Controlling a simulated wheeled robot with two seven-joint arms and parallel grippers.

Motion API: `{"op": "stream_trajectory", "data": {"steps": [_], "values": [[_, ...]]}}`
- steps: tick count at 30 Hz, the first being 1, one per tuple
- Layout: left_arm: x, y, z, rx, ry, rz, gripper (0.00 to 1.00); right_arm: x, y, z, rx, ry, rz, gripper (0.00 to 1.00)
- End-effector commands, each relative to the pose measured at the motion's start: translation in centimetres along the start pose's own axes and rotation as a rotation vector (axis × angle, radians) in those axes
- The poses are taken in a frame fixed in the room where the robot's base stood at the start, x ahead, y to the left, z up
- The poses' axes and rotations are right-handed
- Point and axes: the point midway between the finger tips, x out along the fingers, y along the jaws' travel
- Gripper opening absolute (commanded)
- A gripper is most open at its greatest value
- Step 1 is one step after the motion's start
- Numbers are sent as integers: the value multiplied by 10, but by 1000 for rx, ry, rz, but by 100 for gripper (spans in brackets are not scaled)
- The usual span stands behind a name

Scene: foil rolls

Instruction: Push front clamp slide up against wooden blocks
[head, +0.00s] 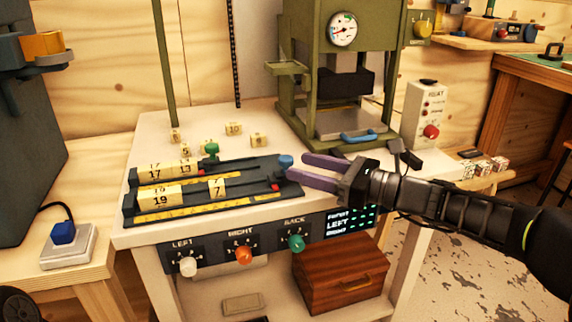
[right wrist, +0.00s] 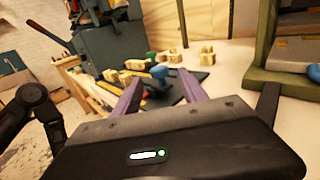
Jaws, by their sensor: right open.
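The front rail (head: 215,208) is a black clamp fixture with a yellow scale on the white bench. Wooden blocks numbered 19 (head: 160,198) and 7 (head: 217,187) sit on it, with a gap between them. A blue knob (head: 286,161) stands at the rails' right end; I cannot tell clearly which slide bears it. My right gripper (head: 290,171) is open, its purple fingers reaching left around the knob. In the right wrist view the blue knob (right wrist: 159,72) shows between the open fingertips (right wrist: 160,79), with no clear contact. My left gripper is not in view.
A back rail (head: 225,172) with more blocks and a green knob (head: 211,149) lies behind. Loose wooden blocks (head: 234,129) stand farther back. A green press (head: 340,95) stands behind the gripper. A panel with coloured dials (head: 240,255) is on the bench front.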

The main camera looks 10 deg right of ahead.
Motion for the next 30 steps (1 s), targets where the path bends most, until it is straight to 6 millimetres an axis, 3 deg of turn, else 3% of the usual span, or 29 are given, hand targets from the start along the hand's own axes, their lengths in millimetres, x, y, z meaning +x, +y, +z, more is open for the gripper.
{"op": "stream_trajectory", "data": {"steps": [9,20,30], "values": [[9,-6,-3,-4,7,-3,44,45,0,-1,0,0,1,50],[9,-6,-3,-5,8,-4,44,50,0,0,0,0,0,49],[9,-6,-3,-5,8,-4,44,49,0,0,0,0,0,22]]}}
